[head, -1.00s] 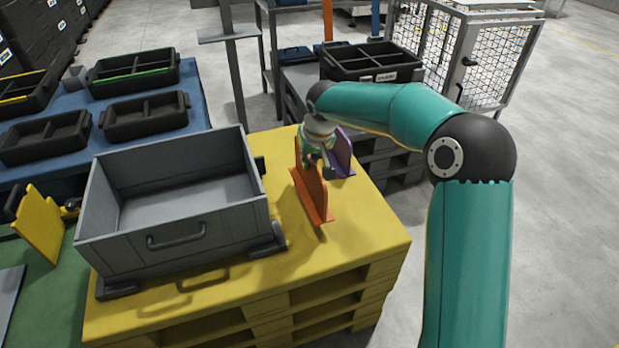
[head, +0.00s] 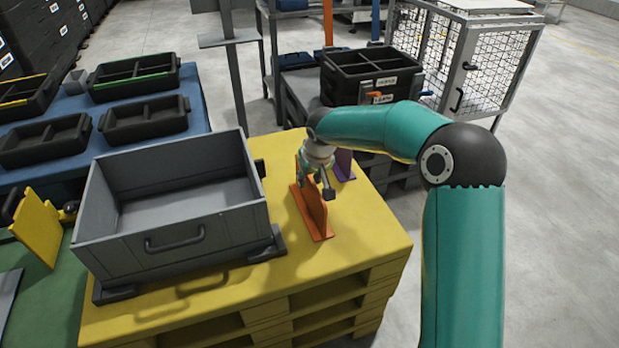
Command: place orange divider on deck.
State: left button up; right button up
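The orange divider (head: 315,213) stands upright on the yellow deck (head: 360,235), just right of the grey tote (head: 205,225). Its flat foot appears to rest on the deck. My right gripper (head: 316,184) is at the divider's upper part, reaching in from the right. Its fingers look spread, with a dark fingertip clear of the divider's right face. The gripper hides part of the divider's top edge. A purple divider (head: 344,166) stands just behind, partly hidden by my wrist. My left gripper is not seen.
The grey tote's wall is close on the left. A yellow panel (head: 38,230) stands on the green surface at far left. Black bins (head: 145,117) sit on a blue table behind. A black crate (head: 370,72) and mesh cage (head: 470,65) are behind right. The deck's front right is clear.

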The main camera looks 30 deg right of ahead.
jog(key=shift+r, duration=0.2)
jog(key=p+v, duration=0.2)
jog(key=v, duration=0.9)
jog(key=shift+s+r, duration=0.3)
jog(key=shift+r, duration=0.05)
